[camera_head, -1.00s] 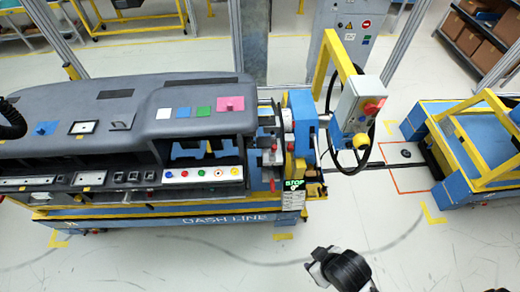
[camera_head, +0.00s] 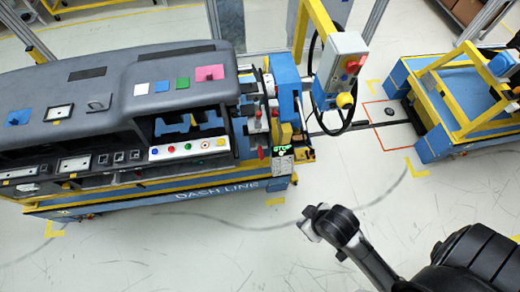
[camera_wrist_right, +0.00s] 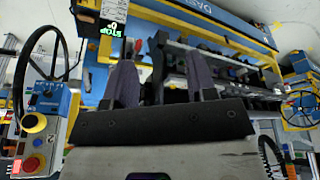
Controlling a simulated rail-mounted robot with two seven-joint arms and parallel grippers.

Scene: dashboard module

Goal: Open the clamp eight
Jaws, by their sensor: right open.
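The grey dashboard module (camera_head: 130,75) sits on a blue and yellow cart marked DASH LINE (camera_head: 235,189). At its right end is a cluster of clamp hardware with red-tipped handles (camera_head: 261,153); I cannot read a number eight on any clamp. My right gripper (camera_head: 312,224) is in front of the cart's right end, over the floor, apart from the clamp hardware. In the right wrist view its two fingers (camera_wrist_right: 160,78) are spread with nothing between them, and the cart is beyond them. My left gripper is not in view.
A control box with red and yellow buttons (camera_head: 339,67) hangs from a yellow post right of the module, by a black hoop. A green STOP sign (camera_head: 282,150) is at the cart's corner. A blue and yellow cart (camera_head: 437,135) stands at right. Floor in front is clear.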

